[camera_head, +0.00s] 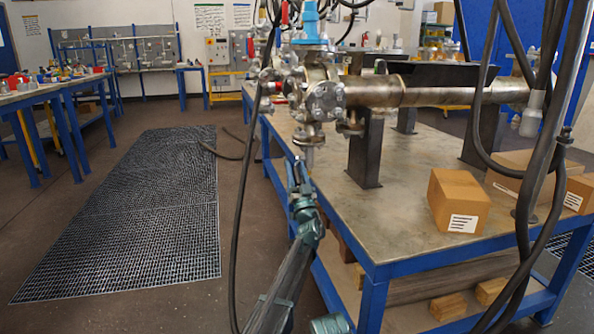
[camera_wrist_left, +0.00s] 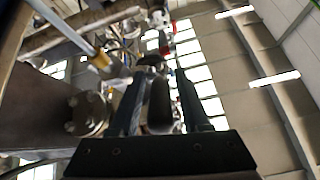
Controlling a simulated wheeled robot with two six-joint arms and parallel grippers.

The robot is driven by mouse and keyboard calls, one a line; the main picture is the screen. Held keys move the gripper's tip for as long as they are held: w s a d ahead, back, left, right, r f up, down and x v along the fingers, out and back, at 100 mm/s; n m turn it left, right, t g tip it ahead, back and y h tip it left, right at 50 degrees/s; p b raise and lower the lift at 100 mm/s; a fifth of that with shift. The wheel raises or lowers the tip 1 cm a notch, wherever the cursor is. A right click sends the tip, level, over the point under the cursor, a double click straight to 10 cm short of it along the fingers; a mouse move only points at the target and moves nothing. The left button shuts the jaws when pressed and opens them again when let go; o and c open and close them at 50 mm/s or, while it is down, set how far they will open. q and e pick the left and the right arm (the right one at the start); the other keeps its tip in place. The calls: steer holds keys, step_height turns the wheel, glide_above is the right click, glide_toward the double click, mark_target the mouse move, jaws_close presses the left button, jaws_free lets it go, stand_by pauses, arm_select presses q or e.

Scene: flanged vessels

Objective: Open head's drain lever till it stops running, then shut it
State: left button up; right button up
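A metal flanged vessel (camera_head: 370,92) lies level on dark supports above the workbench, with a cluster of flanges and valves at its left end. A short drain fitting (camera_head: 309,140) hangs below that end; I cannot make out its lever clearly, nor any running liquid. My left gripper (camera_head: 297,172) points up from below, just under and left of this fitting, beside the bench edge. In the left wrist view its fingers (camera_wrist_left: 159,85) stand apart with a dark rounded piece (camera_wrist_left: 158,100) showing between them. I cannot tell whether they touch it. My right gripper is not in view.
The blue-framed workbench (camera_head: 400,215) carries a cardboard box (camera_head: 458,200) and more boxes at the right. Black hoses and cables hang at the right and beside my left arm. A floor grating (camera_head: 140,215) lies clear at the left. A bolted flange (camera_wrist_left: 88,113) is close at the left in the wrist view.

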arm_select(q)
steer(key=shift+o, duration=1)
steer(key=shift+s+a, duration=0.2)
steer(key=shift+a, duration=0.2)
steer(key=shift+w+d, duration=0.15)
steer(key=shift+d, duration=0.15)
steer(key=b+v, duration=0.4)
steer(key=v, duration=0.3)
steer(key=shift+f, duration=0.15)
